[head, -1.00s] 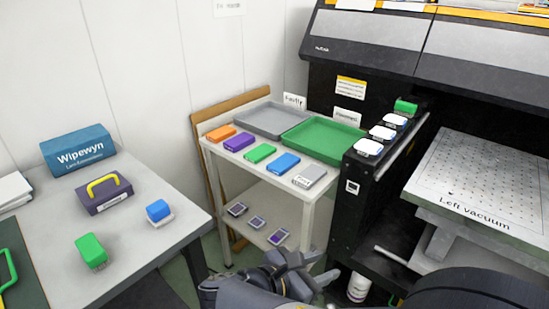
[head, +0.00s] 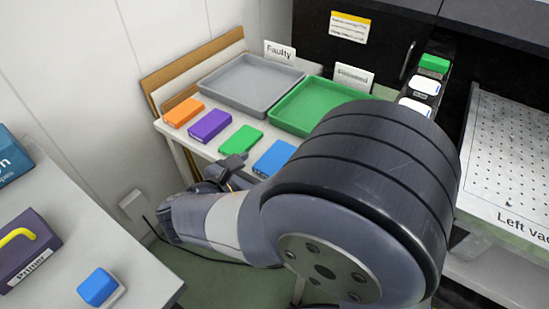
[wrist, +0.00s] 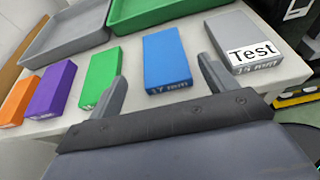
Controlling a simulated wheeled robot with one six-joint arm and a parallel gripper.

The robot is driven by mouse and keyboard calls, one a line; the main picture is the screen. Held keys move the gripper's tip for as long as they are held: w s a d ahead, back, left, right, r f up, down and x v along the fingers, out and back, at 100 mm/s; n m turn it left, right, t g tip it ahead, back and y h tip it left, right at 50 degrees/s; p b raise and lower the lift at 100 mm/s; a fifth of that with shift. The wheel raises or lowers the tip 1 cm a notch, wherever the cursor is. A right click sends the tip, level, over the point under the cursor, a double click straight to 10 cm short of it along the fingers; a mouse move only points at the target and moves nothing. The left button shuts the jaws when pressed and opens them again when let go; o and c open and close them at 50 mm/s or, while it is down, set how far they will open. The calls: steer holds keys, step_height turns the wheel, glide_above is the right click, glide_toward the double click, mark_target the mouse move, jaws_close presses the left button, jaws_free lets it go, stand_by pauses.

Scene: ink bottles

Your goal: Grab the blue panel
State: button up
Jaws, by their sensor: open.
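The blue panel (head: 273,158) lies flat on the white shelf table, between the green panel (head: 241,139) and my arm in the head view. In the wrist view the blue panel (wrist: 167,61) shows whole, with "17 mm" on its front edge. My gripper (wrist: 163,85) is open and empty, its two fingers spread on either side of the blue panel's near end in the picture. The fingers appear short of the panel; I cannot tell their height over the table. In the head view my gripper (head: 229,168) is partly hidden by my own arm.
Orange (wrist: 20,102), purple (wrist: 52,90) and green panels lie left of the blue one; a grey "Test" block (wrist: 238,43) lies right. A grey tray (head: 250,82) and a green tray (head: 318,104) stand behind. A black machine (head: 385,50) stands at right.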

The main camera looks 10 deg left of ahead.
mark_target(273, 160)
steer(key=x, duration=0.2)
steer(key=b+x, duration=0.1)
steer(key=x, duration=0.1)
steer(key=shift+w+d+f, duration=0.15)
steer(key=shift+d, duration=0.25)
steer(key=c, duration=1.1)
